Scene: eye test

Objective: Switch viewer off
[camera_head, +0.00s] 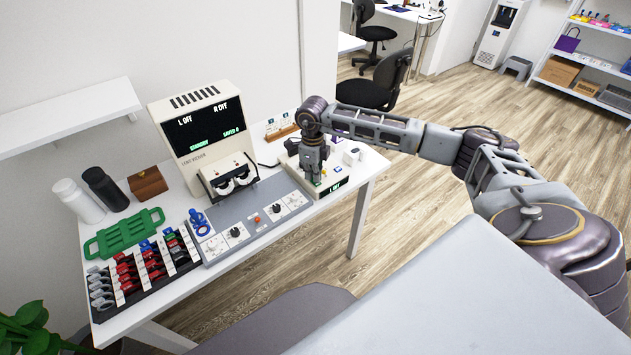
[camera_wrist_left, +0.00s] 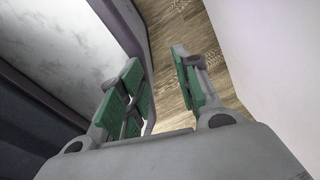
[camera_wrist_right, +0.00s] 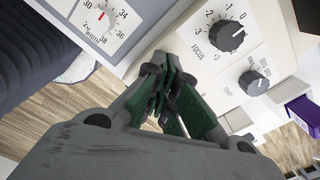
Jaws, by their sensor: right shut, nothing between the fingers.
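The viewer (camera_head: 200,161) is a white upright cabinet at the back of the table, with eyepieces (camera_head: 232,180) low on its front. In the right wrist view the shut fingers (camera_wrist_right: 168,72) are in front of a panel with a FOCUS dial (camera_wrist_right: 226,36) and a second dial (camera_wrist_right: 253,83). My left gripper (camera_wrist_left: 160,90) is open and empty.
A grey control strip (camera_head: 257,220) with dials runs along the table front. A rack of coloured parts (camera_head: 145,268), a green tray (camera_head: 123,234), two bottles (camera_head: 105,188) and a brown box (camera_head: 147,183) stand left. A small card stand (camera_head: 281,130) is behind my right gripper.

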